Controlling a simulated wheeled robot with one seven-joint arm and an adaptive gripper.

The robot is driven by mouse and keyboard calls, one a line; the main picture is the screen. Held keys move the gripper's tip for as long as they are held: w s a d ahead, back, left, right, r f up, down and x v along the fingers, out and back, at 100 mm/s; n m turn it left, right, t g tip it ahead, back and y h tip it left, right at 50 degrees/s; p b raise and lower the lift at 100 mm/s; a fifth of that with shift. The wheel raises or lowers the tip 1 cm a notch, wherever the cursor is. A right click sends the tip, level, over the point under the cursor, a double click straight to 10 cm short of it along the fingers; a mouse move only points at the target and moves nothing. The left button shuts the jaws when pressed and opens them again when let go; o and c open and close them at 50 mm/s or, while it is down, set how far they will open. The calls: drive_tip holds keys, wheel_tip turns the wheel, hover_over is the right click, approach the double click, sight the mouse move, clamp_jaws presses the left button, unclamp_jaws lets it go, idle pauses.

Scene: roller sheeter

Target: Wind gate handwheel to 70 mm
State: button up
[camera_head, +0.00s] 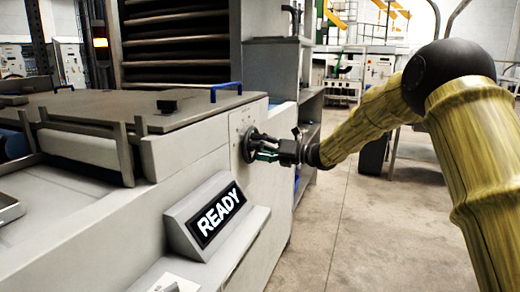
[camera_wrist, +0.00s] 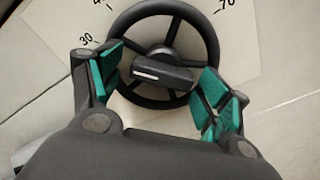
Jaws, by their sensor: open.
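The gate handwheel (camera_head: 246,143) is a dark spoked wheel on a pale plate on the machine's side. In the wrist view the handwheel (camera_wrist: 208,38) fills the upper middle, with a dark bar-shaped hub (camera_wrist: 165,75) bearing a white line that lies nearly level. The scale plate (camera_wrist: 240,45) shows 30 at upper left, a partly cut mark starting with 4 at the top, and 70 at upper right. My gripper (camera_wrist: 162,88) is open, its green-padded fingers apart at the left and right of the wheel. Finger contact with the rim is unclear.
A READY sign (camera_head: 217,215) on a grey wedge stands on the machine's ledge, near and below the wheel. A blue handle (camera_head: 226,88) sits above on the top edge. Grey shelving (camera_head: 309,120) stands behind the wheel. The floor (camera_head: 345,215) to the right is clear.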

drive_tip(key=c, duration=1)
